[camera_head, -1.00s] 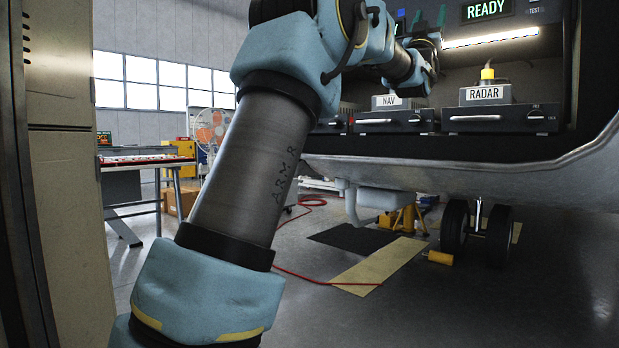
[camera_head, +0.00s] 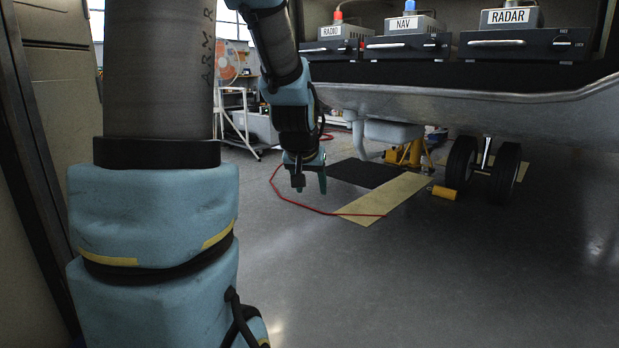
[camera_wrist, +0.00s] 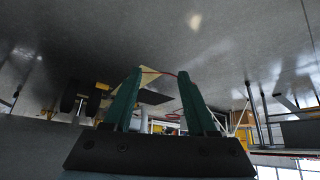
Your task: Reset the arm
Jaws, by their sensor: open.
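My gripper (camera_head: 310,182) hangs at the end of my arm, pointing down over the open hangar floor, left of the dark mat. In the wrist view its two green fingers (camera_wrist: 160,100) stand apart with nothing between them but a view of the floor and a red hose. The gripper is open and empty. My blue and grey arm fills the left of the head view and hides part of the background.
An aircraft bay holds the RADIO (camera_head: 334,37), NAV (camera_head: 407,42) and RADAR (camera_head: 522,40) units. Its rim (camera_head: 470,97) overhangs at the right. Wheels (camera_head: 460,164), a yellow mat (camera_head: 385,199) and a red hose (camera_head: 290,201) are below. The near floor is clear.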

